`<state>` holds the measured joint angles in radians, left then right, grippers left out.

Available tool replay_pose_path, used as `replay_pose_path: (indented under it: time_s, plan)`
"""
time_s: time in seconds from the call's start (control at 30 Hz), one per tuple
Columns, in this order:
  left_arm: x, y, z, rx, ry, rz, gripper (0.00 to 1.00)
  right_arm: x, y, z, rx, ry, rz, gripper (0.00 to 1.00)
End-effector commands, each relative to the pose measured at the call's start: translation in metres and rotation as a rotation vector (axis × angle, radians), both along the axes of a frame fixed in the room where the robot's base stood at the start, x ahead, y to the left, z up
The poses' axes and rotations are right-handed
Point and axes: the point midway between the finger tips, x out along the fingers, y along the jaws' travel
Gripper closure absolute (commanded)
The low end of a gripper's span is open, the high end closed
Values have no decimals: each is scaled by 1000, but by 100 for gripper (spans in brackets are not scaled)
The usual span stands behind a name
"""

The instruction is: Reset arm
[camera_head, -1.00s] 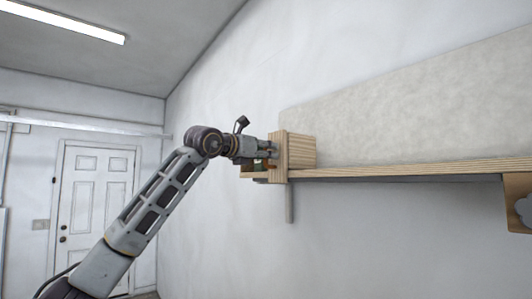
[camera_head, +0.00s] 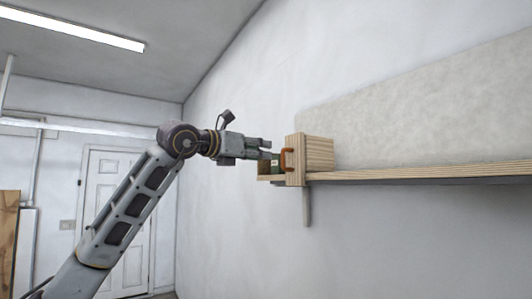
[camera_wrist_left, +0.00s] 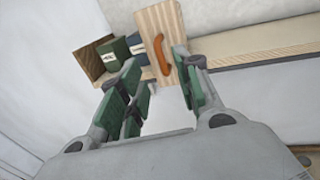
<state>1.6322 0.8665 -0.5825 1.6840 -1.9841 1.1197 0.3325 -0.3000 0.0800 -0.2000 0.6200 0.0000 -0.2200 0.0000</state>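My left gripper (camera_head: 268,149) is in front of a wooden box or drawer (camera_head: 318,153) at the left end of a wall shelf. An orange-brown handle (camera_head: 286,159) is on the wooden front panel. In the left wrist view the gripper (camera_wrist_left: 160,88) has its green-padded fingers spread apart with nothing between them. The handle (camera_wrist_left: 161,54) lies beyond the fingertips, clear of them. My right gripper is in neither view.
The shelf (camera_head: 420,172) runs along the wall to the right. Dark labelled containers (camera_wrist_left: 113,55) stand beside the wooden panel, near the fingers. A white door (camera_head: 112,200) is at the back left. The air left of the shelf is free.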

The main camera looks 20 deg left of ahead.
Motion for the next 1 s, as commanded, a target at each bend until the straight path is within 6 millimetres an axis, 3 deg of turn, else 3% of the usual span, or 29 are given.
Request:
replay_pose_path:
  time_s: [0.2, 0.77, 1.0]
  plan:
    - [-10, 4, 0, 0, -1, 1, 66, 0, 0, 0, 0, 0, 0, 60]
    - [-10, 4, 0, 0, 0, -1, 66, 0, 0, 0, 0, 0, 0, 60]
    - [-6, -15, -11, -14, 0, -58, 66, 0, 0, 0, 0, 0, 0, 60]
